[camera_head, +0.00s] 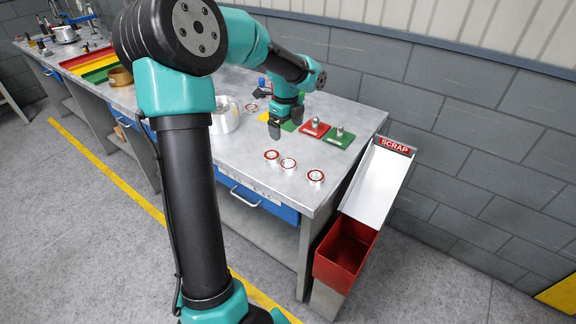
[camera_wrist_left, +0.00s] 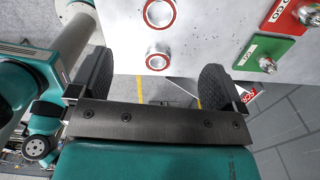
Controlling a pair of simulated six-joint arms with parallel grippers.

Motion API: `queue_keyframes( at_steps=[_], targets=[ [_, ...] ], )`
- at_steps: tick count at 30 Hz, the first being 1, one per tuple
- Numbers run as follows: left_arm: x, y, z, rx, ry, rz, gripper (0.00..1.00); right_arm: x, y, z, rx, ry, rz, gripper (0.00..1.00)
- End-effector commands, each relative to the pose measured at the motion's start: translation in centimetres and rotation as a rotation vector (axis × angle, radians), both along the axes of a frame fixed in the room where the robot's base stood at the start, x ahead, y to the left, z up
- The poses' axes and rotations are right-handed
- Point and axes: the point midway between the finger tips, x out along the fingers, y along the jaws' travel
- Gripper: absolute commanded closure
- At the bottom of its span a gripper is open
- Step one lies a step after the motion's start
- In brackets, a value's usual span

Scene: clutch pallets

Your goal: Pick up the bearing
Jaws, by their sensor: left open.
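Several round silver bearings with red rims lie on the grey metal workbench (camera_head: 232,160). In the head view, three sit near the front right: a left one (camera_head: 271,155), a middle one (camera_head: 288,163) and a right one (camera_head: 315,176). Another red-rimmed ring (camera_head: 251,107) lies farther back. My left gripper (camera_head: 285,124) is open and empty, above the bench just behind the front three. In the left wrist view, one bearing (camera_wrist_left: 157,60) shows between the open fingers, beyond them, and another (camera_wrist_left: 160,14) lies above it in the picture. My right gripper is not seen.
A red pallet (camera_head: 314,129) and a green pallet (camera_head: 331,140) with metal parts stand at the back right. A silver cylinder (camera_head: 224,122) stands left of the gripper. A scrap chute (camera_head: 376,185) and red bin (camera_head: 333,267) adjoin the bench's right end.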

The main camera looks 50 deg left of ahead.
Motion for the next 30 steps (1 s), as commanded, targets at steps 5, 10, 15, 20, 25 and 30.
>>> queue_keyframes(
  at_steps=[5, 10, 15, 20, 25, 30],
  targets=[
    [-0.1, 0.0, -3.2, -0.001, 0.005, 0.002, 0.05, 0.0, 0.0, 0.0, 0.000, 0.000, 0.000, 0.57],
    [-0.1, 0.0, -6.1, 0.000, 0.004, 0.000, 0.05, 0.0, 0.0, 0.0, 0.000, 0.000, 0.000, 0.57],
    [0.0, 0.0, -8.4, -0.001, 0.003, 0.002, 0.05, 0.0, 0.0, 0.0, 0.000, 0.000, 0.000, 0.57],
    [0.0, 0.0, -9.0, 0.000, 0.000, 0.001, 0.05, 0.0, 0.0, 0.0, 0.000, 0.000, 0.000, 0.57],
    [0.0, 0.0, -9.0, 0.000, 0.000, 0.001, 0.05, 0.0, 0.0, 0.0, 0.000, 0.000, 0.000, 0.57],
    [0.0, -0.1, -9.4, 0.000, 0.001, 0.001, 0.05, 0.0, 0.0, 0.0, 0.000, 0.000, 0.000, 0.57]
  ],
)
